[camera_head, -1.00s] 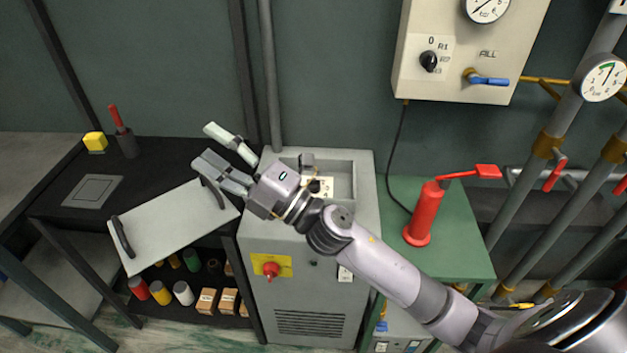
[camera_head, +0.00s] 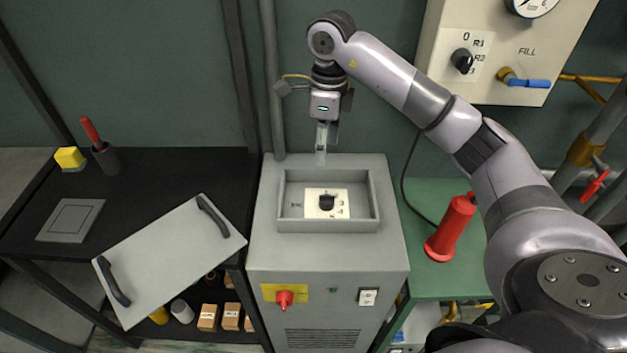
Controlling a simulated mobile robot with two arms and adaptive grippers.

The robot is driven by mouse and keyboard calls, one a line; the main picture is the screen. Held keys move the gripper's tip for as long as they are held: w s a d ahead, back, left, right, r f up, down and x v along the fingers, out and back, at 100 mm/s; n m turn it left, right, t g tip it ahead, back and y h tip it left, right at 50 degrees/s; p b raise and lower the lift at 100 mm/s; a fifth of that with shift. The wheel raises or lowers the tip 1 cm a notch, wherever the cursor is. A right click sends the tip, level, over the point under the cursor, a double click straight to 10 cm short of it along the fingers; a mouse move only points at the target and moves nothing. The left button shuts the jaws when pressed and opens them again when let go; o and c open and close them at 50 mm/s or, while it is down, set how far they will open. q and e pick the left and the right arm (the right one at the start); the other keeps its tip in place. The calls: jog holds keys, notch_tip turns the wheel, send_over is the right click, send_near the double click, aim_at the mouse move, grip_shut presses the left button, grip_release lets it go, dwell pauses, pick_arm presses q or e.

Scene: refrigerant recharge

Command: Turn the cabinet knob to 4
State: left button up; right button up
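The grey cabinet (camera_head: 262,225) stands in the middle with its recessed top uncovered. Inside the recess a black knob (camera_head: 326,202) sits on a white dial plate (camera_head: 340,194); its markings are too small to read. My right gripper (camera_head: 321,158) points down just behind the recess's back edge, above and apart from the knob. Its fingers are seen edge-on, so its opening cannot be told. It appears to hold nothing. My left gripper is not in view.
A grey panel with two black handles (camera_head: 170,258) lies tilted on the black bench (camera_head: 150,175). A red switch (camera_head: 284,298) is on the cabinet front. A red cylinder (camera_head: 452,228) stands on the green table at right. A wall box with a selector (camera_head: 462,60) hangs behind my arm.

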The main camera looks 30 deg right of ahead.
jog(key=d, duration=0.1)
send_over(327, 195)
notch_tip(327, 195, down, 6)
jog(key=shift+s+f, duration=0.15)
jog(key=shift+f, duration=0.1)
notch_tip(327, 195, down, 9)
jog(key=shift+f+p, duration=0.1)
jog(key=shift+p, duration=0.45)
jog(key=shift+f, duration=0.45)
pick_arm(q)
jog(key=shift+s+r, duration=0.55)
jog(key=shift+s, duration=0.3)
pick_arm(e)
jog(key=c, duration=1.1)
